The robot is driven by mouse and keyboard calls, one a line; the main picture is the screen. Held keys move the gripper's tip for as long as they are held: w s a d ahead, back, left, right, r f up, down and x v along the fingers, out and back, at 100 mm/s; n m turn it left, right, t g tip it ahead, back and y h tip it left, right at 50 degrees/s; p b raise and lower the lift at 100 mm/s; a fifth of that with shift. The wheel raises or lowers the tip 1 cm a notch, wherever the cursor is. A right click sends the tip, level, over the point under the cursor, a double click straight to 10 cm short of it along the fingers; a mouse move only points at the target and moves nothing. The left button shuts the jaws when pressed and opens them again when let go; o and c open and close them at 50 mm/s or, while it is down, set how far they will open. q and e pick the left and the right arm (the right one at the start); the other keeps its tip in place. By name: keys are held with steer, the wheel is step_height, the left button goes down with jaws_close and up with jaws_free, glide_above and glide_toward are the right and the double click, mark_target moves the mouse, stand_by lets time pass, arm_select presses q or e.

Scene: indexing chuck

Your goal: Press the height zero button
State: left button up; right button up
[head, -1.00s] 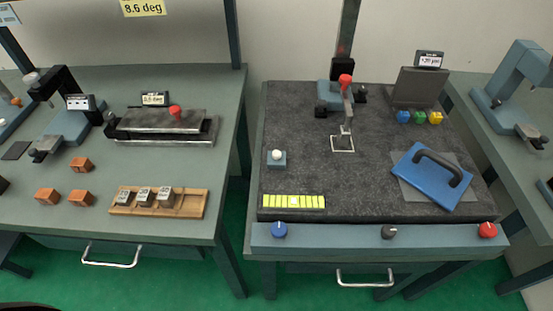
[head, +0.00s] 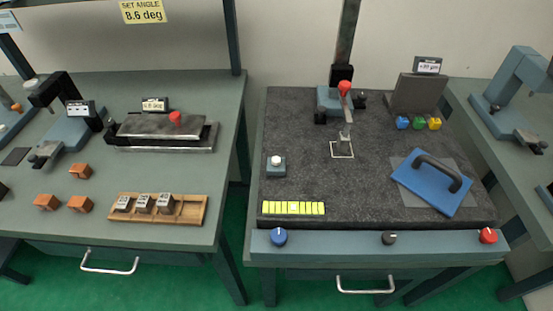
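Neither of my grippers shows in the head view. On the dark stone plate (head: 300,150) of the right bench, a white round button (head: 276,160) sits on a small blue-grey box at the left. No label legible here says which is height zero. A stand with a red knob (head: 344,88) is at the back middle, above a small metal piece (head: 345,137).
A blue plate with a black handle (head: 432,182) lies at the right. A yellow-green segmented strip (head: 293,208) lies front left. The front rail carries a blue knob (head: 279,237), a black knob (head: 389,238) and a red knob (head: 488,236).

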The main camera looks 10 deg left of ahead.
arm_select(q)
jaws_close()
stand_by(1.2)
